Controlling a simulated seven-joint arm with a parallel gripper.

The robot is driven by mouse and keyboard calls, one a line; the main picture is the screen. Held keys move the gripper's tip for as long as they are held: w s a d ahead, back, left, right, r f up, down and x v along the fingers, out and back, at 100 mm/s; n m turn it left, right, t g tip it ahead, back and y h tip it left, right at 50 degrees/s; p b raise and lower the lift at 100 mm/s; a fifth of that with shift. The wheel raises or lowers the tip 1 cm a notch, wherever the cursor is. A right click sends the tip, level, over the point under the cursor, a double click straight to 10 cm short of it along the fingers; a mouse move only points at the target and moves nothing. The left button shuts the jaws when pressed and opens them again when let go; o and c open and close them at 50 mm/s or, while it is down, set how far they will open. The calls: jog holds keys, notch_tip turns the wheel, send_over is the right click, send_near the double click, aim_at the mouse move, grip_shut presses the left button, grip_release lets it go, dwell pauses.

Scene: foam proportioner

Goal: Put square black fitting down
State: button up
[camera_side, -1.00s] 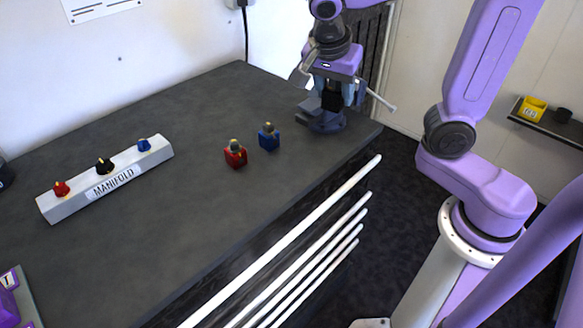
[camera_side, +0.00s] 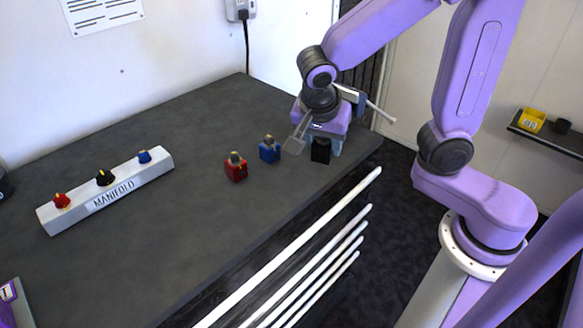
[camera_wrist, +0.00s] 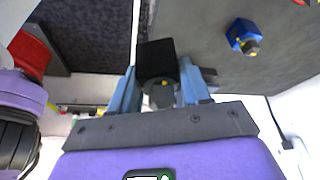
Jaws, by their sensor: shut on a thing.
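The square black fitting (camera_side: 320,150) is between the fingers of my gripper (camera_side: 322,142), at the right part of the dark bench top (camera_side: 190,215). In the wrist view the black fitting (camera_wrist: 156,60) sits between the two blue-grey fingers of my gripper (camera_wrist: 157,88), which are shut on it. The fitting looks upright and close to the bench top. I cannot tell whether its base touches the surface.
A blue fitting (camera_side: 269,150) and a red fitting (camera_side: 236,168) stand to the left of my gripper. A white manifold (camera_side: 125,190) with red, black and blue knobs lies farther left. White rails (camera_side: 300,245) run along the bench's front. Bench room in front of the fittings is clear.

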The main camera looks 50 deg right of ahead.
jog(key=w+f, duration=0.2)
jog(key=w+a+f, duration=0.1)
jog(key=w+f, duration=0.3)
jog(key=shift+w+a+f, duration=0.3)
jog(key=shift+w, duration=0.05)
jog(key=shift+w+f, duration=0.15)
jog(key=shift+f, duration=1.55)
jog(key=shift+f, duration=0.15)
jog(key=o, duration=1.2)
jog(key=v, duration=1.2)
jog(key=shift+a, duration=0.1)
